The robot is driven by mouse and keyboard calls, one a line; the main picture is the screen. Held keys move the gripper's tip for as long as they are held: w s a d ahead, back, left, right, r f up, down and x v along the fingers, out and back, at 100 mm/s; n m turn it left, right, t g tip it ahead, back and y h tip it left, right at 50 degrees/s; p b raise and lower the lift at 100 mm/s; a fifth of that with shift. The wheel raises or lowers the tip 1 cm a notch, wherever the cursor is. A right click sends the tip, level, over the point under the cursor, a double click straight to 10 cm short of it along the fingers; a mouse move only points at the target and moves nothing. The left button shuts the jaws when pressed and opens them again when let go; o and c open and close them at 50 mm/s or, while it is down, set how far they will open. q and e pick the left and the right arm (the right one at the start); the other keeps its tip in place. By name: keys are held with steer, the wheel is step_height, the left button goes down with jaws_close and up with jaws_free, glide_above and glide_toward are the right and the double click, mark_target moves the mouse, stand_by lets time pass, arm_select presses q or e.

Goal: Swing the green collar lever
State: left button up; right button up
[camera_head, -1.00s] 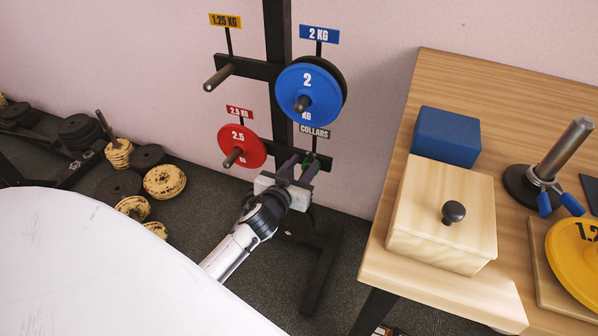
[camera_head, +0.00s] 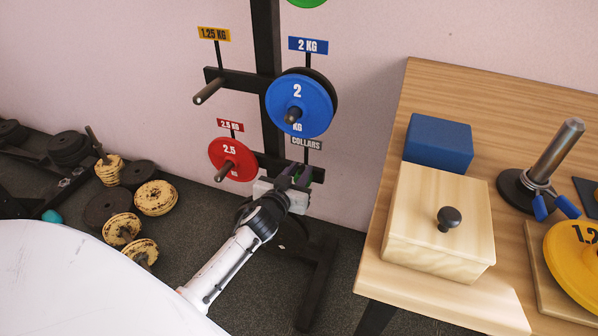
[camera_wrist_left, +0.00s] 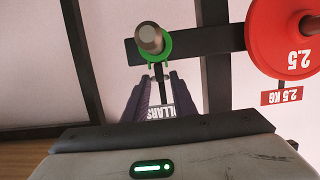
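The green collar (camera_wrist_left: 154,47) sits around the end of a metal peg (camera_wrist_left: 149,38) in the left wrist view, with short green lever parts below it. In the head view it is mostly hidden behind my left gripper (camera_head: 293,178); a little green shows at the gripper's right. In the wrist view the two dark fingers of my left gripper (camera_wrist_left: 158,88) stand apart, tips just below the collar near its levers. I cannot tell whether they touch. Nothing is clearly held between them. My right gripper is not in view.
The black rack (camera_head: 268,100) carries a red plate (camera_head: 228,158) left of the gripper and a blue plate (camera_head: 300,105) above it. The wooden table (camera_head: 400,290) at right holds a lidded box (camera_head: 435,235), a blue block (camera_head: 438,143) and a yellow plate (camera_head: 578,255).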

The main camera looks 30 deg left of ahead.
arm_select(q)
steer(key=shift+c, duration=0.5)
steer(key=shift+w, duration=0.15)
steer(key=shift+w+a, duration=0.1)
stand_by(0.5)
steer(key=shift+w+f, duration=0.15)
steer(key=shift+w+f+b, duration=0.1)
steer(key=shift+f+b, duration=0.15)
steer(key=shift+b, duration=0.1)
stand_by(0.4)
steer(key=shift+f, duration=0.4)
stand_by(0.6)
steer(key=shift+w+f+b, duration=0.1)
steer(key=shift+f+b, duration=0.3)
steer(key=shift+f, duration=0.05)
stand_by(0.6)
